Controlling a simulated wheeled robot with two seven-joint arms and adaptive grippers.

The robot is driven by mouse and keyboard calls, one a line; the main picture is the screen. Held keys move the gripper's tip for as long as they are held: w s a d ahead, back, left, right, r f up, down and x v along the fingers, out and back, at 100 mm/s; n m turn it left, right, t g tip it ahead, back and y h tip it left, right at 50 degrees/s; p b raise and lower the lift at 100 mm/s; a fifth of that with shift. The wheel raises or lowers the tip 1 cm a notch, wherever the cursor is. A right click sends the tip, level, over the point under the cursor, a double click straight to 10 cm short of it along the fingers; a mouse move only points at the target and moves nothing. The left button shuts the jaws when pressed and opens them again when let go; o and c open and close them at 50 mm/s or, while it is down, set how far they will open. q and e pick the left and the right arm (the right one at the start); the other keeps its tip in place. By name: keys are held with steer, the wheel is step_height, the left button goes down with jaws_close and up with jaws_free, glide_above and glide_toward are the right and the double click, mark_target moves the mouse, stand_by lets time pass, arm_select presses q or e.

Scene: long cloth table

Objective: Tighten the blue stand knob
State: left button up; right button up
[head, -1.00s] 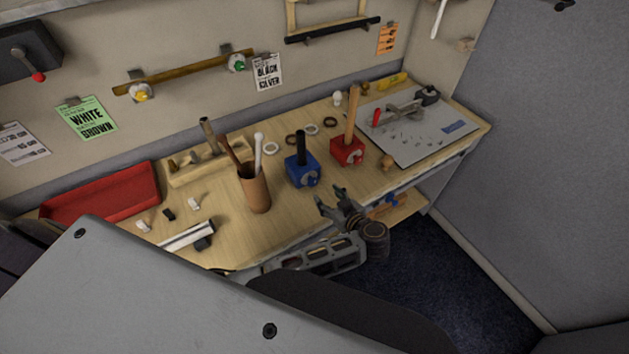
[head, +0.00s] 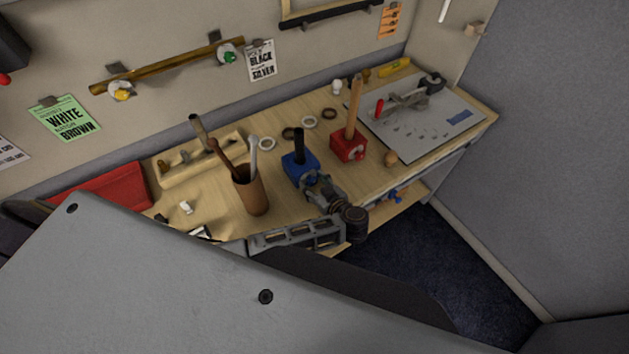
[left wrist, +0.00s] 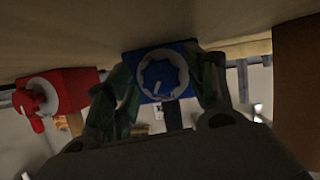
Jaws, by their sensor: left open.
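The blue stand (head: 298,165) is a blue block with a black post upright in it, on the wooden table. In the head view its front is mostly hidden by my left gripper (head: 313,184), which is right at its front. In the left wrist view the blue stand knob (left wrist: 159,78) is a scalloped blue dial with a white mark, on the face toward the camera. My left gripper (left wrist: 165,95) is open, with one finger on each side of the knob; I cannot tell whether they touch it. My right gripper is not in view.
A red stand (head: 348,147) with a wooden post is to the right of the blue one. A brown cup (head: 251,190) holding tools stands close on the left. White and brown rings (head: 308,122) lie behind. A grey board (head: 425,122) lies at far right.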

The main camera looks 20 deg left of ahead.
arm_select(q)
steer(key=shift+s, duration=0.1)
steer(key=shift+c, duration=0.3)
steer(key=c, duration=1)
steer(key=shift+d+r, duration=0.15)
steer(key=shift+d, duration=0.1)
steer(key=shift+a+m+y, duration=0.1)
steer(key=shift+m+y, duration=0.2)
steer(key=shift+m, duration=0.3)
steer(key=shift+w+m+g+y, duration=0.2)
steer(key=shift+m+g+y, duration=0.2)
steer(key=shift+m+g, duration=0.35)
steer(key=o, duration=1.1)
steer(key=shift+c, duration=0.2)
